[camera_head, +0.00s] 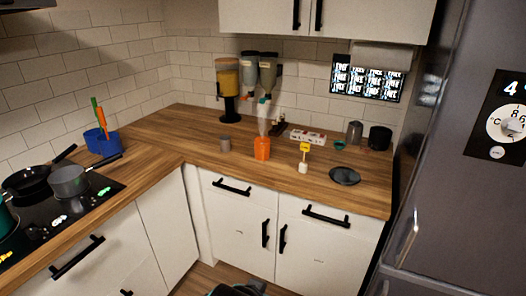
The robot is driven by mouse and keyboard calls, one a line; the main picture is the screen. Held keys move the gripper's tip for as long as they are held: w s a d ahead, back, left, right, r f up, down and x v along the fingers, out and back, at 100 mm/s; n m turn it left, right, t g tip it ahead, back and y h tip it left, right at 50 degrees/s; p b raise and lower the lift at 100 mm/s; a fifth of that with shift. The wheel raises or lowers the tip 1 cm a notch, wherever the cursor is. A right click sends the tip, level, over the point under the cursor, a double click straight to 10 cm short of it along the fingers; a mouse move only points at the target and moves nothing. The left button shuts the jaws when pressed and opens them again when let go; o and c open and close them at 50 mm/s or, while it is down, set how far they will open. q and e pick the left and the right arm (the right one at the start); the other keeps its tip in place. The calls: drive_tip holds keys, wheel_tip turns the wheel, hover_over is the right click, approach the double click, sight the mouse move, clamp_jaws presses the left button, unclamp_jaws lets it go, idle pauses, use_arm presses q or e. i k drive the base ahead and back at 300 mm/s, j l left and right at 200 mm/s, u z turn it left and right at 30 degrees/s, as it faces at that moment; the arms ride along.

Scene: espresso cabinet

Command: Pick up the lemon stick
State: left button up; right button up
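What looks like the lemon stick (305,147) is a small yellow piece on a thin stem. It stands upright above a small white holder (303,167) on the wooden counter, near the front edge. Whether the stem is in the holder or behind it is too small to tell. Neither of my grippers can be made out. A dark part, probably mine, shows at the bottom edge, well below and apart from the counter.
An orange cup (262,149) stands left of the stick, and a dark plate (344,176) lies to its right. A white box (308,136), a grey canister (354,132) and a black cup (380,137) stand behind. The fridge (455,150) bounds the right.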

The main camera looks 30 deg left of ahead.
sight(305, 146)
drive_tip(key=i+j, duration=0.95)
